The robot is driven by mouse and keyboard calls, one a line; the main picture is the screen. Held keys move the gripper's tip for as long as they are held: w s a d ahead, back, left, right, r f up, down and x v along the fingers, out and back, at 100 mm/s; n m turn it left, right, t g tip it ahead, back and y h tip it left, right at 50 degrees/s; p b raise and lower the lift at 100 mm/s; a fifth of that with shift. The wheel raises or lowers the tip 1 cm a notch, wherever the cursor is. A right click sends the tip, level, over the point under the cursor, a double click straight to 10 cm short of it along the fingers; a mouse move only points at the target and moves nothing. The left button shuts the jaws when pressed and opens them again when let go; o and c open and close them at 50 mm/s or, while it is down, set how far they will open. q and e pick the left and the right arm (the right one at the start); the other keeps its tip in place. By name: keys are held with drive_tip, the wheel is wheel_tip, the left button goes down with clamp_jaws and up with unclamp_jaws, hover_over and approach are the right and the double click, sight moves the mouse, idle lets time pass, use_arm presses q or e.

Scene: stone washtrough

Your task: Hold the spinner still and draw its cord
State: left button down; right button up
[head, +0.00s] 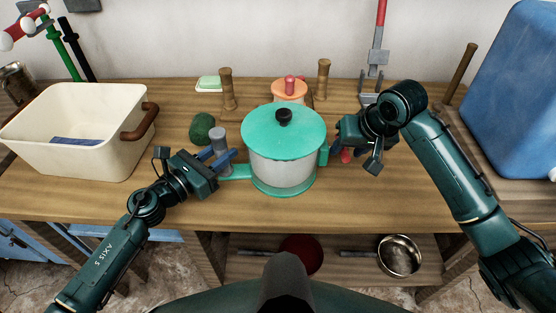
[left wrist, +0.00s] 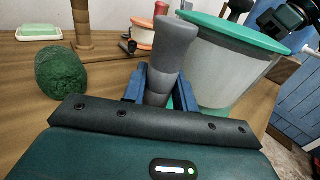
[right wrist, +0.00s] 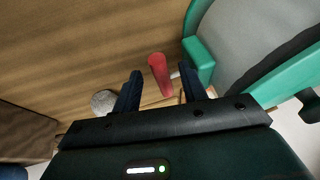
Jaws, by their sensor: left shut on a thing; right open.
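The spinner (head: 284,150) stands upright on the wooden counter, with a teal lid (head: 265,128), black knob, pale see-through bowl and teal base. A grey upright grip (head: 219,137) joins its left side by a teal arm. My left gripper (head: 218,158) is shut on this grip, which also shows in the left wrist view (left wrist: 167,65). A red pull handle (right wrist: 160,75) sits beside a teal block (right wrist: 199,60) on the spinner's right side. My right gripper (right wrist: 161,80) is open, with the red handle between its fingers in view, not gripped. The cord itself is not clearly visible.
A cream basin (head: 75,105) stands at the left. A blue container (head: 515,95) fills the far right. The counter's front strip is clear.

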drive_tip(key=shift+r, duration=3.5)
use_arm(q)
drive_tip(key=c, duration=1)
unclamp_jaws()
drive_tip(key=shift+c, duration=0.2)
drive_tip(key=shift+s, duration=0.1)
drive_tip(key=v, duration=1.2)
drive_tip(key=shift+r, duration=0.1)
